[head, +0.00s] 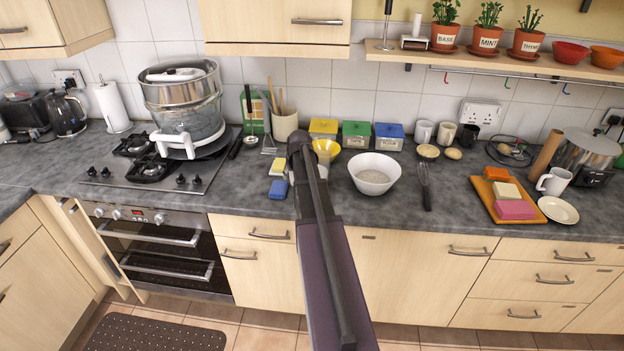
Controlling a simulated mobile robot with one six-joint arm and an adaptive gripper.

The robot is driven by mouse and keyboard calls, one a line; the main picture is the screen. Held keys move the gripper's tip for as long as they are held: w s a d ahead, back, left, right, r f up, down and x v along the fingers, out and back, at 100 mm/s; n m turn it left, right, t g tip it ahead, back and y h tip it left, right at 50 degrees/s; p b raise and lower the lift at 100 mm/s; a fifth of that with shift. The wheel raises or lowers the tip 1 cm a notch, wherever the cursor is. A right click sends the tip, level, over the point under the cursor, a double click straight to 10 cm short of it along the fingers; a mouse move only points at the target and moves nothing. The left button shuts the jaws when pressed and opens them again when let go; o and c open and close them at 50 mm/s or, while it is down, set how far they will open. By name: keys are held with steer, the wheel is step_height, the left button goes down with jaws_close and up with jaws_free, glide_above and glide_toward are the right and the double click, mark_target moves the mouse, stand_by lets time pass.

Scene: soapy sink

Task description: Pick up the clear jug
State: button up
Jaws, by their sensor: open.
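No plain clear jug stands out in the head view. A clear, glass-looking vessel (192,121) stands on the hob at the left, with a steel pan on top and a white stand or handle in front. I cannot tell whether it is the jug. My arm reaches up from the bottom middle, and my gripper (300,150) is its dark end over the worktop, right of the hob. It is open, with nothing visible in it, and apart from the clear vessel. Its fingers are hard to make out.
A yellow funnel (326,149) and a white bowl (374,178) are right of my gripper. A blue sponge (278,190) and a utensil pot (284,124) are left of it. A shelf (400,52) overhangs the back.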

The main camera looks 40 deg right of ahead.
steer(key=shift+b+x, duration=0.95)
steer(key=shift+x, duration=0.4)
jaws_close()
